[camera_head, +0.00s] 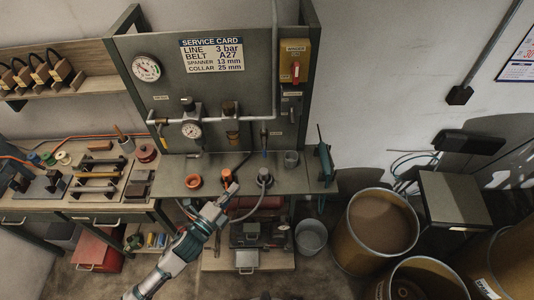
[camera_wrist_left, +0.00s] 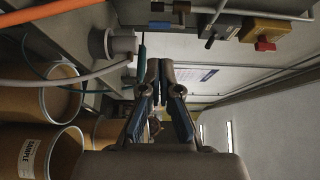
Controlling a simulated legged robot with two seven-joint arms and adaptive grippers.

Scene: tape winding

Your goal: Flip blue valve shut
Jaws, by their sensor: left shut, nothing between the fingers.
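My left gripper (camera_head: 233,187) is shut and empty, low in front of the panel's bench, just left of a grey hose fitting (camera_head: 264,178). Its fingers also show in the left wrist view (camera_wrist_left: 154,68), pointing towards the panel side. A small bluish part (camera_head: 264,134) sits below the right end of the horizontal pipe (camera_head: 215,117); it may be the blue valve, but it is too small to be sure. A small light-blue part also shows in the left wrist view (camera_wrist_left: 158,25). The gripper is apart from it. My right gripper is not in view.
The panel (camera_head: 225,95) carries gauges, a service card (camera_head: 212,55) and a yellow box with a red switch (camera_head: 295,70). Large drums (camera_head: 352,240) stand at right. A grey hose (camera_head: 246,214) hangs near the gripper.

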